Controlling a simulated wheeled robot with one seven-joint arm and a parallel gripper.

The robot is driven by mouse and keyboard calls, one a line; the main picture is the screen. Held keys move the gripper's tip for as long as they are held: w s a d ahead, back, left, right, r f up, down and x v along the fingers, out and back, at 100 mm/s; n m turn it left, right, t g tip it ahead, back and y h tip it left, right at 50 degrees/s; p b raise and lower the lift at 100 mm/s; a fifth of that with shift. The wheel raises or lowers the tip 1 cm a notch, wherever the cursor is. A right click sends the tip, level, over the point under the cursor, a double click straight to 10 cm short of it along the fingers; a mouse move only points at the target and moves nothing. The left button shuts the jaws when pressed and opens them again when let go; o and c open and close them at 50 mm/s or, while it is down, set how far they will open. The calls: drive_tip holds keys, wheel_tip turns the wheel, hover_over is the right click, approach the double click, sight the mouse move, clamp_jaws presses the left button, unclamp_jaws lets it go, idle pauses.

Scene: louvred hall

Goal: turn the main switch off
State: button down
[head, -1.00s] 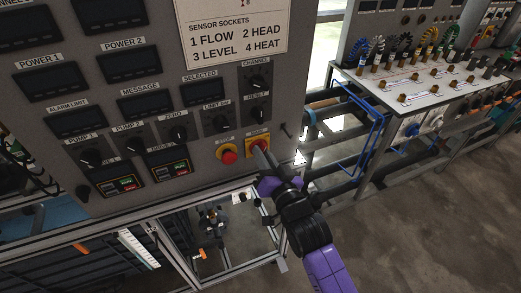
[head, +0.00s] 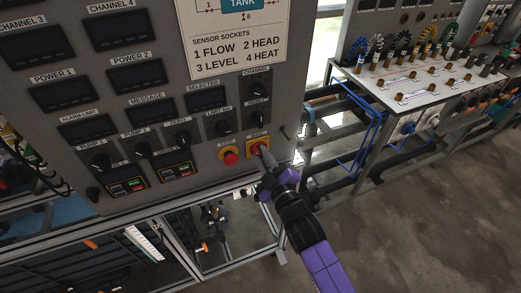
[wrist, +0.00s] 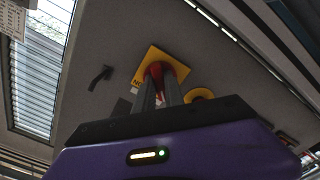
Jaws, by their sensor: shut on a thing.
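The main switch (head: 257,146) is a red knob on a yellow square plate at the lower right of the grey control panel. My gripper (head: 262,156) reaches it from the lower right, its fingers closed on the knob. In the wrist view my gripper (wrist: 160,88) has both fingers on the red knob of the main switch (wrist: 178,70), in front of the yellow plate. The fingers hide part of the knob, so its exact angle cannot be told. A red stop button (head: 230,158) on a yellow base sits just left of the switch.
The grey panel (head: 205,120) carries several black knobs and displays above and left. A small dark lever (head: 284,132) sticks out right of the switch. A white socket table (head: 420,85) with blue cables stands at the right. Open floor (head: 430,210) lies at lower right.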

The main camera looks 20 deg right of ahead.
drive_tip(key=c, duration=1.3)
unclamp_jaws()
drive_tip(key=shift+c, duration=0.2)
drive_tip(key=s+b, duration=0.1)
drive_tip(key=s, duration=0.6)
drive_tip(key=shift+b, duration=0.35)
drive_tip(key=s+b, duration=0.2)
drive_tip(key=s, duration=0.5)
drive_tip(key=shift+s, duration=0.4)
